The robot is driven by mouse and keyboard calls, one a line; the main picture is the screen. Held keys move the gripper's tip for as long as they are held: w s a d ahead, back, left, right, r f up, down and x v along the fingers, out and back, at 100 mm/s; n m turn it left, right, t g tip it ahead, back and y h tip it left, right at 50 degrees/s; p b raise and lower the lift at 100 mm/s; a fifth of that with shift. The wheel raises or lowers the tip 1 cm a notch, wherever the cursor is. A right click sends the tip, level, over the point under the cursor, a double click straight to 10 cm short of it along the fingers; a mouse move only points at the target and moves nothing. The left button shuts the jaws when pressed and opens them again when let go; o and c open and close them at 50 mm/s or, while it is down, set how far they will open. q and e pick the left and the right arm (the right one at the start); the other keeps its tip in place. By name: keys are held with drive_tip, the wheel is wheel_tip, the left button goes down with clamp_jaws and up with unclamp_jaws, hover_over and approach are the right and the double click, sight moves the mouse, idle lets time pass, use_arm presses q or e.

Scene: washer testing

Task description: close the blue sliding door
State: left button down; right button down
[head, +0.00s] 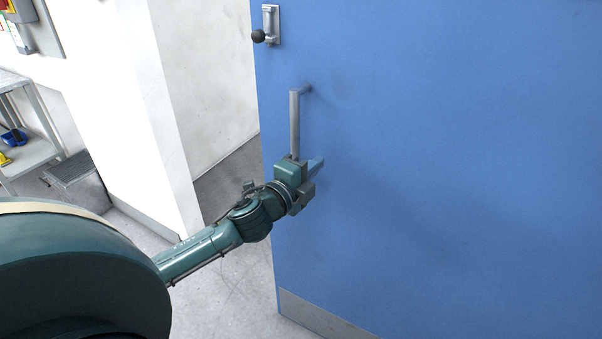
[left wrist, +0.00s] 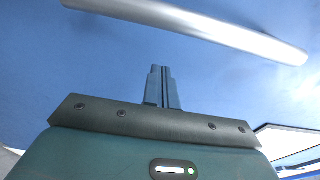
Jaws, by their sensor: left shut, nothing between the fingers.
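The blue sliding door (head: 440,150) fills the right side of the head view, with a gap between its left edge and the white wall. A vertical grey handle (head: 295,122) is on the door near that edge. My left gripper (head: 318,163) is shut and empty at the handle's lower end, close to the door face. In the left wrist view, the shut fingers (left wrist: 161,72) point toward the blue surface, and the handle bar (left wrist: 190,22) crosses beyond their tips. I cannot tell whether the fingers touch the door or handle. My right gripper is not in view.
A latch with a dark knob (head: 265,30) sits at the door's upper left. A white wall (head: 130,100) stands left of the opening. A grey shelf (head: 28,145) and a grey box (head: 78,180) are at the far left. The floor (head: 235,290) below my arm is clear.

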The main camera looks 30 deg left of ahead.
use_arm(q)
drive_tip(key=shift+w+a, duration=0.15)
drive_tip(key=shift+a, duration=1.7)
